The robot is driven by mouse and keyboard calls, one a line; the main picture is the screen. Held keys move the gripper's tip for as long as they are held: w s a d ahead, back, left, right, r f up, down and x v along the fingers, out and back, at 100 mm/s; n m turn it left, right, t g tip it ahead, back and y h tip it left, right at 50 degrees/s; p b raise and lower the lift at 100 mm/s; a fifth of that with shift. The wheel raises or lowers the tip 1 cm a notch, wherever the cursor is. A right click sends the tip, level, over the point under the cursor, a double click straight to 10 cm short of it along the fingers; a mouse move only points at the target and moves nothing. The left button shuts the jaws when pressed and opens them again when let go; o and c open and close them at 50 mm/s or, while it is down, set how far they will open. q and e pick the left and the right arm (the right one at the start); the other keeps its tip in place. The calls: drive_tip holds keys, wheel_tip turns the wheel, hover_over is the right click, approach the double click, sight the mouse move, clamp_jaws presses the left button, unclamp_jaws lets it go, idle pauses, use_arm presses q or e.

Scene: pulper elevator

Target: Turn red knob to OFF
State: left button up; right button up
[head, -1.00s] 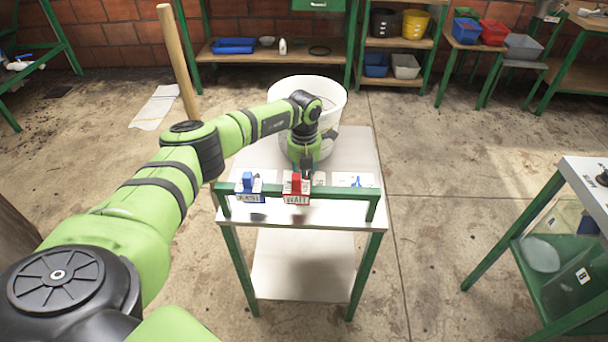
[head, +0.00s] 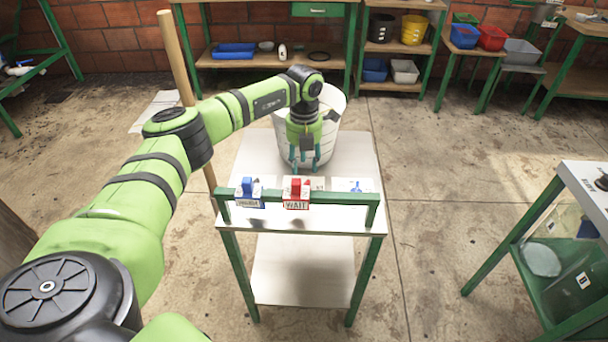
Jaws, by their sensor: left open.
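The red knob (head: 295,188) sits on a box with a label reading "WAIT" (head: 296,204), on the green rail at the front of the small white table. My left gripper (head: 305,168) is open and points down just behind and above the red knob, apart from it. Its fingers are spread and empty. A blue knob (head: 247,187) on a similar labelled box stands to the left on the same rail; its label is too small to read surely. My right gripper is not in view.
A white bucket (head: 335,105) stands at the back of the white table (head: 350,150), behind my gripper. The green rail (head: 335,195) runs along the table's front. A wooden pole (head: 177,60) rises at the left. Another table (head: 585,185) stands at the right.

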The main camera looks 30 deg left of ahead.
use_arm(q)
wheel_tip(320, 180, up, 5)
drive_tip(key=shift+f, duration=0.1)
idle(0.6)
